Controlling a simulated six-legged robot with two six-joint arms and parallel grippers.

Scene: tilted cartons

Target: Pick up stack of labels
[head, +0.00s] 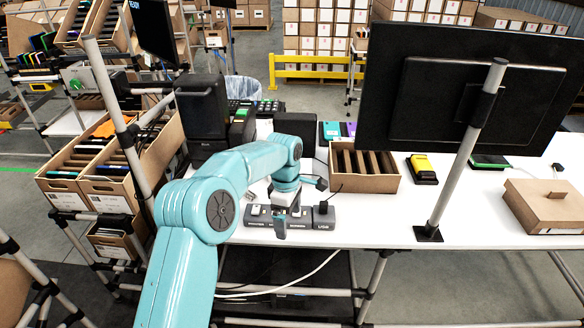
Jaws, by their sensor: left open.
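My left arm reaches in from the lower left over the white table. My left gripper (281,222) is open and points down at the grey power strip (322,222) near the table's front edge. It overlaps the strip in the picture; I cannot tell whether it touches. I cannot make out a stack of labels with certainty; the arm and gripper hide part of the table. My right gripper is not in view.
A divided open carton (364,180) stands right of the gripper. A yellow and black device (422,168) and a closed carton (548,205) lie farther right. A monitor (462,95) on a pole (455,170) blocks the right side. A black printer-like machine (203,115) stands behind my arm.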

